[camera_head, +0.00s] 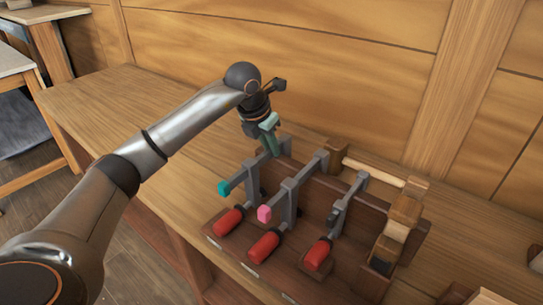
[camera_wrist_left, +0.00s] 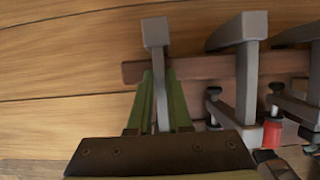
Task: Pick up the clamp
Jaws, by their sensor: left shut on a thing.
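Several grey bar clamps with red handles sit in a dark wooden rack (camera_head: 325,282) on the bench in the head view. The leftmost clamp (camera_head: 252,172) has a teal tip, the middle clamp (camera_head: 292,187) a pink tip and the right clamp (camera_head: 345,205) a dark tip. My left gripper (camera_head: 270,145) reaches down at the far end of the leftmost clamp. In the left wrist view its green fingers (camera_wrist_left: 161,105) stand on both sides of that clamp's grey bar (camera_wrist_left: 157,60), shut on it. The clamp still appears to be at the rack. My right gripper is out of view.
The middle clamp (camera_wrist_left: 246,75) stands close beside the held one in the left wrist view. Wooden blocks (camera_head: 402,218) and a pale rod (camera_head: 374,172) lie at the rack's right and back. A plank wall (camera_head: 300,60) rises behind. The bench (camera_head: 120,110) is clear to the left.

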